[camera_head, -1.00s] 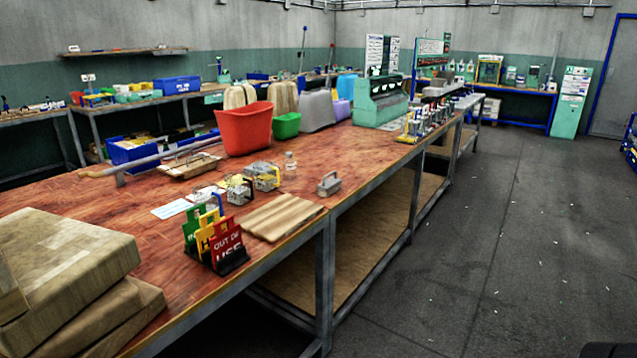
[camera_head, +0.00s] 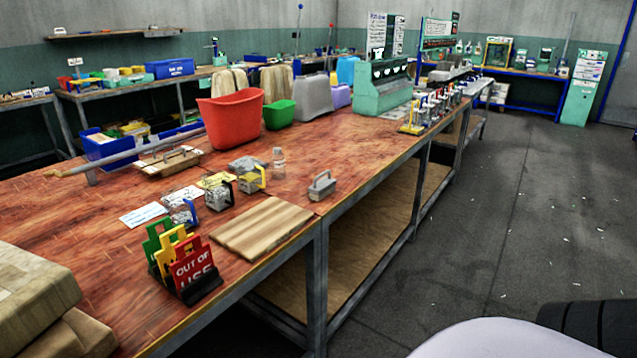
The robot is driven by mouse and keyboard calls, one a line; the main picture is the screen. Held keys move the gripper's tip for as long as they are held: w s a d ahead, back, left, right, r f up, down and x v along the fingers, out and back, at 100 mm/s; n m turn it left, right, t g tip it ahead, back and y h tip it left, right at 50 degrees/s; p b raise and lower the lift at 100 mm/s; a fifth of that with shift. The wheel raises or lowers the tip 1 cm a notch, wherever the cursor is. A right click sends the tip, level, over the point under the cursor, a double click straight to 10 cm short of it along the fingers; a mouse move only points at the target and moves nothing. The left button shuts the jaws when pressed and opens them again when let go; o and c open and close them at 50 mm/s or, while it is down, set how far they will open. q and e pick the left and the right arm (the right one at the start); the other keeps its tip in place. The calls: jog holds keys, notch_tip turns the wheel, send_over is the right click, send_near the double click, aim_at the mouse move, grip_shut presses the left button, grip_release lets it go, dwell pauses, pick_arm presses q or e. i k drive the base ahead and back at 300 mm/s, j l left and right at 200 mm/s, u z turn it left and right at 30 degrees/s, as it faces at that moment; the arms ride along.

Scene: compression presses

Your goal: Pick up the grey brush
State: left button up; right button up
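The grey brush (camera_head: 321,186) is a small grey block with an arched grey handle on top. It rests upright on the red-brown wooden workbench (camera_head: 350,150), near the bench's right edge and just beyond a striped wooden board (camera_head: 262,227). Nothing touches it from above. Neither of my grippers shows in the head view. A smooth white rounded part and a black ribbed part, likely of my own arm, show at the lower right, well apart from the brush.
Left of the brush are a clear bottle (camera_head: 278,163), several padlock-like blocks (camera_head: 219,195) and a rack of coloured tags (camera_head: 188,267). Wooden blocks (camera_head: 35,300) fill the near left corner. A red bin (camera_head: 236,122) stands behind. The floor (camera_head: 490,210) right of the bench is open.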

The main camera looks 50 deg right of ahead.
aim_at(324, 186)
jog(key=i+l, duration=0.15)
jog(key=l, duration=0.25)
jog(key=i+l, duration=0.1)
jog(key=l, duration=0.25)
jog(key=i+l, duration=0.15)
jog(key=l, duration=0.25)
jog(key=i+l+u, duration=0.1)
jog(key=l, duration=0.3)
